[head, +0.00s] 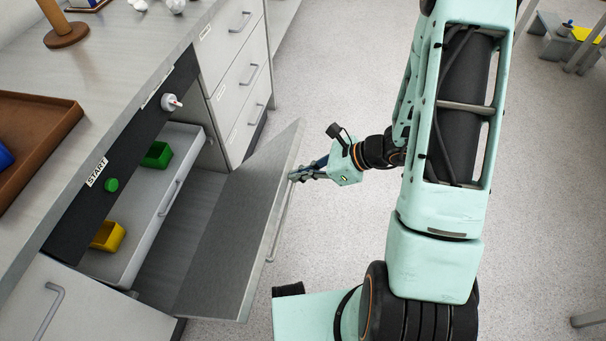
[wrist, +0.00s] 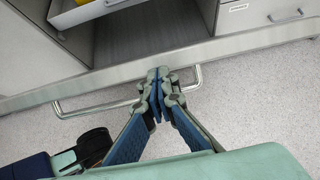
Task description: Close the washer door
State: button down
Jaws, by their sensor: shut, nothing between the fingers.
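The washer door (head: 232,235) hangs partly open, tilted outward below the control panel, with its dark inner face upward. Its bar handle (head: 281,222) is on the outer side; the handle (wrist: 100,108) also shows in the wrist view, along with the door's edge (wrist: 235,45). My gripper (head: 293,176) is shut and empty at the outer side of the door, near the handle's far end. In the wrist view my gripper (wrist: 158,76) overlaps the handle and reaches the door's edge. Whether the fingertips touch the door or handle I cannot tell.
The dark panel has a green START button (head: 112,185) and a knob (head: 171,102). Closed drawers (head: 236,85) stand beyond.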

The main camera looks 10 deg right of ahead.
jog(key=w+a+r+h+p, duration=0.1)
jog(key=w+a+r+p, duration=0.2)
jog(key=a+p, duration=0.3)
jog(key=w+a+r+h+p, duration=0.1)
jog(key=a+r+p, duration=0.4)
jog(key=a, duration=0.5)
jog(key=w+a+r+g+h+p, duration=0.1)
jog(key=w+a+r+p, duration=0.3)
jog(key=a, duration=0.5)
jog(key=shift+w+r+h+p, duration=0.15)
jog(key=shift+w+h+p, duration=0.2)
jog(key=shift+p, duration=1.05)
jog(key=shift+d, duration=0.1)
